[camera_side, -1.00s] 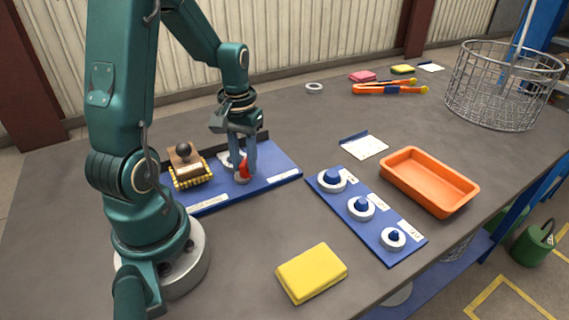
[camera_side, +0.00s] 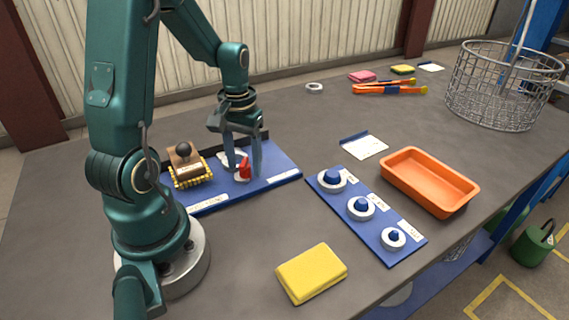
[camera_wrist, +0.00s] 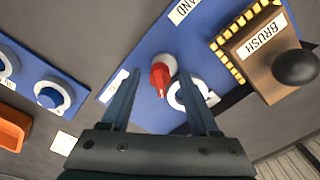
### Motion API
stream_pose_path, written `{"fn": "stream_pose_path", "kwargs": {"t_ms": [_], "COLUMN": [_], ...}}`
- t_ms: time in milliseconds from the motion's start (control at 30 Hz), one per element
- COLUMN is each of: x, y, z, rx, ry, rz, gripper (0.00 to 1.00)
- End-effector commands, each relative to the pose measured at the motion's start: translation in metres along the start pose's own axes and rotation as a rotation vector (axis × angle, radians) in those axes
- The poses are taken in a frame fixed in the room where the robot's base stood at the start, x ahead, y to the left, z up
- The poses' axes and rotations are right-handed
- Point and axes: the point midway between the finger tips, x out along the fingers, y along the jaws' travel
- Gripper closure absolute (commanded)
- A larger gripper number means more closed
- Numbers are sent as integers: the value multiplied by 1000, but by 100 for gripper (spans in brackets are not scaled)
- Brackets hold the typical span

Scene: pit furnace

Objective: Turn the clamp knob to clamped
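The red clamp knob (camera_side: 244,169) sits on a pale round base on the blue board (camera_side: 283,178). In the wrist view the red knob (camera_wrist: 160,79) lies between my fingers, its narrow handle pointing toward the gripper body. My gripper (camera_side: 243,172) is open over it, pointing down, with one finger on each side. A white ring (camera_wrist: 190,94) lies right beside the knob, partly hidden by a finger. I see no readable clamp marking.
A wooden brush (camera_side: 186,165) with a black ball handle stands left of the knob. A blue board (camera_side: 385,237) with several white rings on pegs lies to the right, near an orange tray (camera_side: 428,181). A yellow sponge (camera_side: 311,273) lies in front. A wire basket (camera_side: 500,85) stands behind.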

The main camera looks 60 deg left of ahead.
Motion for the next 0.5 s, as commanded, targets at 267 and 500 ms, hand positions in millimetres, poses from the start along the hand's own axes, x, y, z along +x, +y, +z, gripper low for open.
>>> {"fn": "stream_pose_path", "kwargs": {"t_ms": [267, 500], "x": [-28, -49], "y": [0, 0], "z": [-1, -1], "rx": [0, 0], "ry": [7, 3], "rz": [0, 0], "gripper": [38, 38]}}
